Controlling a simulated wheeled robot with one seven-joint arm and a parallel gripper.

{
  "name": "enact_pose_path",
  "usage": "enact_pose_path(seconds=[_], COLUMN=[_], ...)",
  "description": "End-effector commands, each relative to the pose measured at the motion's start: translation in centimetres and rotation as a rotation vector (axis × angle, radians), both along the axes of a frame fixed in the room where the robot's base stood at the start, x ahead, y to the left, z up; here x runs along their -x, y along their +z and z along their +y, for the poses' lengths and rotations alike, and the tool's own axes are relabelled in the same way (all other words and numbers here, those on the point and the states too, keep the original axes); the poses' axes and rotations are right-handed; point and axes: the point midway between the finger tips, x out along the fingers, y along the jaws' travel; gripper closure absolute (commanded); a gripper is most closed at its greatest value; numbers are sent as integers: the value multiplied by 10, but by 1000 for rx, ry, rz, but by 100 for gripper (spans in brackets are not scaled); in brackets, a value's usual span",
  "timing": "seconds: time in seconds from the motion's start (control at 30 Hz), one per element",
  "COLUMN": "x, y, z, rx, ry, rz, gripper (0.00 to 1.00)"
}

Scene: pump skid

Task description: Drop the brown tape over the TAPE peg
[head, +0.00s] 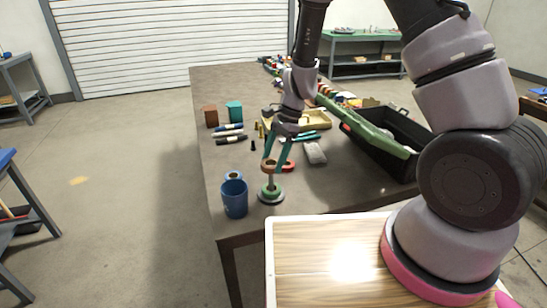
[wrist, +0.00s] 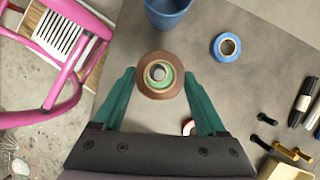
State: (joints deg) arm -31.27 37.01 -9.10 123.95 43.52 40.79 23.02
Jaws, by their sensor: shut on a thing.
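My gripper (wrist: 160,74) is shut on the brown tape (wrist: 142,82), with a teal finger on each side of the ring. In the head view, the brown tape (head: 269,165) is held roughly level above the peg's round base (head: 271,200). A green tape (head: 270,190) sits low around this peg. In the wrist view, the peg's pale top (wrist: 158,72) and part of the green tape (wrist: 160,84) show through the brown ring's hole. I cannot tell whether the peg tip has entered the hole. No TAPE label is readable.
A blue cup (head: 235,198) stands left of the peg, with a blue tape (wrist: 226,46) near it. A red tape (head: 289,166) lies behind the peg, partly hidden by a finger. Markers (head: 229,133), a grey item (head: 315,153) and a black bin (head: 390,150) are farther off.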

Motion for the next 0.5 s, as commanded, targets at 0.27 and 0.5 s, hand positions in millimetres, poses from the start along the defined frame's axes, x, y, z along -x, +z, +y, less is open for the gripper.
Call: enact_pose_path(seconds=[0.27,0.5], x=[0,0], y=[-3,-3], z=[0,0], rx=[0,0], ry=[-1,-1], rz=[0,0], gripper=[70,0])
